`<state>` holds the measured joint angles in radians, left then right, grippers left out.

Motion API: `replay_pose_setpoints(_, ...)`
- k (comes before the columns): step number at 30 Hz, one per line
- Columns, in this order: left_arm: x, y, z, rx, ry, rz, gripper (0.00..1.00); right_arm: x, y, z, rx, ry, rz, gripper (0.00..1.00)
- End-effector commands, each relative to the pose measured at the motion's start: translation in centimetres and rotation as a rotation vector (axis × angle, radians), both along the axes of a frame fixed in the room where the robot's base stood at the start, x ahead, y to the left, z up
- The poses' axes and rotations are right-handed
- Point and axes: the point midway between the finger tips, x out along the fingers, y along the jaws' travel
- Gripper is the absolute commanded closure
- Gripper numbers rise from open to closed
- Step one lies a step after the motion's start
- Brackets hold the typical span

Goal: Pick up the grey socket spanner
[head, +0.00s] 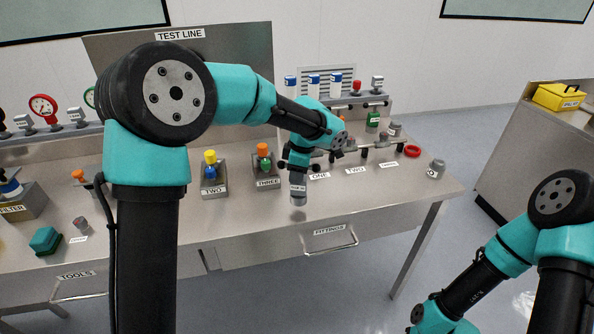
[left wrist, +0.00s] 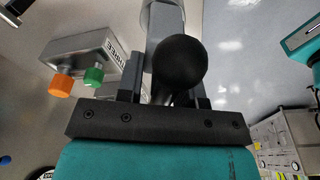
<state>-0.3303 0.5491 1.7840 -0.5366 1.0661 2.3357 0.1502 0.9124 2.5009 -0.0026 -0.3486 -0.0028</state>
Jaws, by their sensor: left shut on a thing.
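My left gripper (head: 298,167) is above the front part of the steel bench (head: 245,222), with its jaws pointing down. It is shut on the grey socket spanner (head: 298,191), whose grey cylindrical end with a small label hangs below the jaws. In the left wrist view the spanner's grey shaft (left wrist: 164,22) runs between the fingers, partly hidden by a black ball (left wrist: 180,65) near the camera. The spanner's lower end appears clear of the bench top, near its front edge. My right arm shows at the lower right, but its jaws are out of frame.
Blocks labelled TWO (head: 214,189) and THREE (head: 267,182), with coloured knobs, stand left of the gripper. A grey cylinder (head: 436,169) stands near the right end. The FITTINGS drawer handle (head: 331,246) juts out below.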

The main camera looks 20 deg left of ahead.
Motion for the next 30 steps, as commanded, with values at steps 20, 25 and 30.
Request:
replay_pose_setpoints(20,-12.2,-3.4,1.3,0.0,-0.002,-0.001,1.0,0.0,0.0,0.0,0.0,0.0,0.0,0.57)
replay_pose_setpoints(25,-12.9,-3.6,1.3,0.0,0.0,0.0,1.0,0.0,0.0,0.0,0.0,0.0,0.0,0.57)
replay_pose_setpoints(30,-12.9,-3.6,1.3,0.0,-0.001,0.0,1.0,0.0,0.0,0.0,0.0,0.0,0.0,0.57)
